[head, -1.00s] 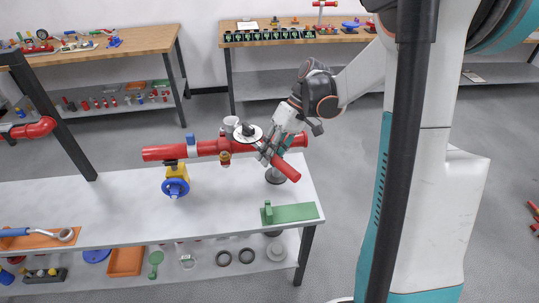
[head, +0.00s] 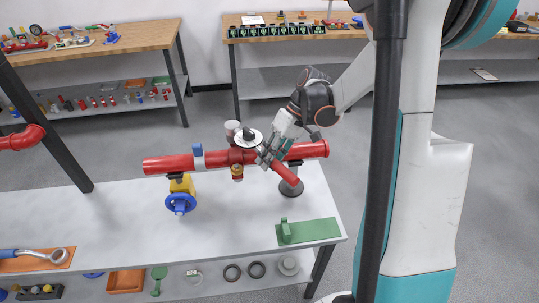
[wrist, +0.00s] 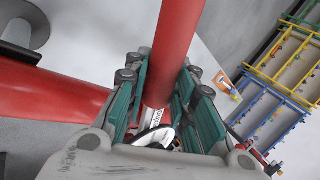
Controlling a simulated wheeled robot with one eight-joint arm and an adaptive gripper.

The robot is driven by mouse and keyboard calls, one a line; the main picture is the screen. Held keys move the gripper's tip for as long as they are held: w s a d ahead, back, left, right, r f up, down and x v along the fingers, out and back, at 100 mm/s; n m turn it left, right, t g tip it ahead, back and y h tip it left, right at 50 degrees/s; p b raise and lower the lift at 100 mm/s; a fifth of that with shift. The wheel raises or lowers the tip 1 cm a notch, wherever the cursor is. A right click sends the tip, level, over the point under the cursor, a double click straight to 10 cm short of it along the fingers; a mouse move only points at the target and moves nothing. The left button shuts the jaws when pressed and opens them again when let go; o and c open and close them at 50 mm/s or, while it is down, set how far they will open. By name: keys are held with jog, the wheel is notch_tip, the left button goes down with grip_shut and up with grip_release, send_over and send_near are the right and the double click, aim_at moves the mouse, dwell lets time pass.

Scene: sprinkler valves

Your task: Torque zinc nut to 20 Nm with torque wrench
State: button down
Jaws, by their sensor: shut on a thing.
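My gripper (head: 272,153) is shut on a red bar-like tool (head: 286,173), which looks like the torque wrench. The bar runs down and right from the fingers in the head view. In the wrist view the red shaft (wrist: 175,45) lies between the green-padded fingers (wrist: 160,110), with a small white printed label near their tips. The tool is close to the red pipe assembly (head: 215,159) on the bench. The tool's head is hidden behind the gripper. I cannot make out the zinc nut or whether the tool touches it.
The pipe rests on supports, with a blue handwheel valve (head: 180,203) below and a white disc (head: 249,138) on top. A blue-handled ring wrench (head: 40,256) lies front left. The front middle of the bench (head: 150,240) is clear.

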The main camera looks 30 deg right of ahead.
jog(key=a+m+t, duration=0.2)
jog(key=a+m, duration=0.1)
jog(key=a, duration=0.3)
jog(key=shift+a+m+p, duration=0.35)
jog(key=shift+m+p, duration=0.05)
jog(key=shift+s, duration=0.1)
dwell(0.3)
jog(key=shift+r, duration=0.15)
